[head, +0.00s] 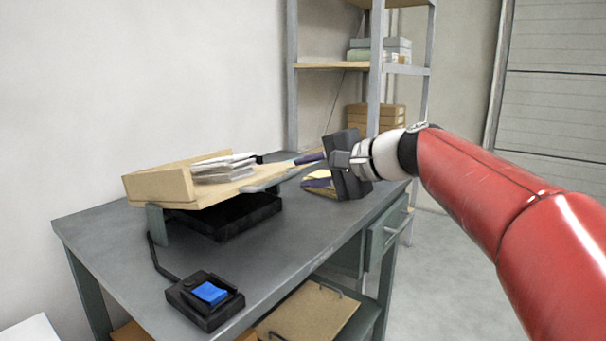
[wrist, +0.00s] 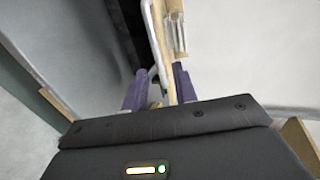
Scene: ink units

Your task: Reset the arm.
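My gripper (head: 300,172) is at the right end of the raised wooden board, over the back right part of the grey table. Its two purple fingers stand apart, and I see nothing clamped between them. In the wrist view the open fingers (wrist: 160,82) point ahead, with the board's edge running up the picture between and beyond them. I cannot tell whether a finger touches the board. My red arm reaches in from the right.
The wooden board (head: 216,196) carries a wooden box (head: 160,186) and white packets (head: 224,168) above the grey table (head: 110,240). A shelf rack (head: 376,90) stands behind. Floor is clear at right.

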